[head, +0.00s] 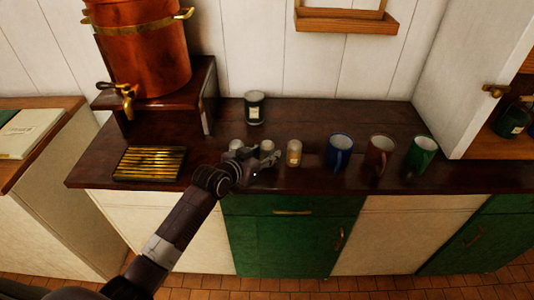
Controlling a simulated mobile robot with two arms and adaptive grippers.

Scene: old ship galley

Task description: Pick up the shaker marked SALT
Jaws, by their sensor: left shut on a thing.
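Several small pale shakers stand in a row on the dark counter. The left one (236,145) and the middle one (267,145) show mostly their tops, with my left gripper in front. The right one (294,154) is in full view, pale with a yellowish body. I cannot read the marking on any of them, so I cannot tell which says SALT. My left gripper (265,162) is at the middle shaker, low over the counter, and is shut on it. The fingers hide its lower part. My right gripper is not in view.
Blue (340,152), brown (379,155) and green (421,153) mugs stand to the right. A dark labelled jar (254,108) stands behind. A slatted brass tray (150,163) lies left, below a copper urn (142,50) on a wooden stand. An open cabinet door (470,75) is at right.

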